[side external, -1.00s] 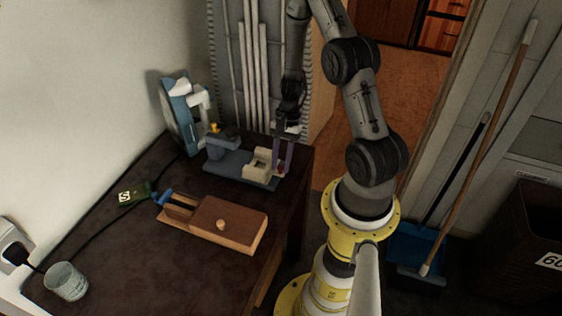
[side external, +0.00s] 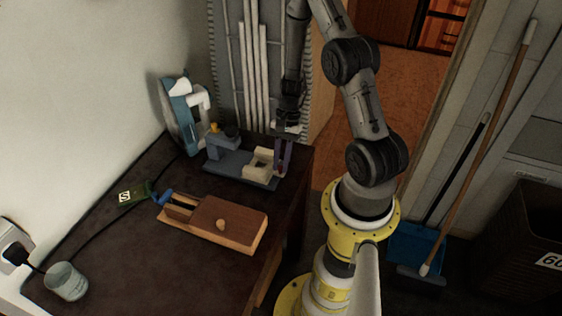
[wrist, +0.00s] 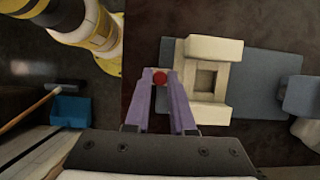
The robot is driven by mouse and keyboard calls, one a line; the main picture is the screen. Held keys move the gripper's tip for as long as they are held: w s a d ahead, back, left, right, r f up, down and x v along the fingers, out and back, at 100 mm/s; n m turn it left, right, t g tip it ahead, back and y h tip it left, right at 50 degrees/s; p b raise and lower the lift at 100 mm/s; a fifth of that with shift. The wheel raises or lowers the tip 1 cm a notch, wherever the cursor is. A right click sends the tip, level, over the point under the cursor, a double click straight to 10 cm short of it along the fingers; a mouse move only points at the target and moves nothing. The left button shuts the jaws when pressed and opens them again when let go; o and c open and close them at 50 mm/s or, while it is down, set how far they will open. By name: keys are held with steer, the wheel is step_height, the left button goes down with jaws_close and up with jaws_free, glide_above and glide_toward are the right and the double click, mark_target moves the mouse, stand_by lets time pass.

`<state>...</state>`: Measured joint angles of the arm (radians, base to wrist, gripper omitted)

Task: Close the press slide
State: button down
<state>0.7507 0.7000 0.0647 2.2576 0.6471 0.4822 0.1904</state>
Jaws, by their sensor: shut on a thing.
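The press has a blue-grey base (side external: 228,170) near the back edge of the dark table. Its cream slide (side external: 254,168) sits at the right end of that base. In the wrist view the slide (wrist: 213,50) is a cream frame with a square recess, on the grey base (wrist: 262,78), with a gap to the press's upright part at the right. My gripper (side external: 281,172) is at the slide's outer end. In the wrist view my purple fingers (wrist: 160,75) are shut on the red knob (wrist: 160,79), beside the slide's left edge. The knob's link to the slide is hidden.
A wooden box with a sliding lid (side external: 228,224) lies in front of the press. A blue and white machine (side external: 183,115) stands behind it. A cup (side external: 66,282) and a green block (side external: 134,193) are at the left. The table's right edge is close to my gripper.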

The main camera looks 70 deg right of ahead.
mark_target(252, 164)
steer(key=shift+w, duration=0.15)
stand_by(0.5)
steer(key=w, duration=0.8)
steer(key=shift+w+r, duration=0.1)
steer(key=shift+w, duration=0.3)
steer(key=shift+d, duration=0.1)
steer(key=c, duration=1.1)
jaws_free()
steer(key=shift+o, duration=0.3)
steer(key=shift+s, duration=0.1)
steer(key=v, duration=1.3)
steer(key=shift+d+r, duration=0.15)
steer(key=shift+r, duration=0.15)
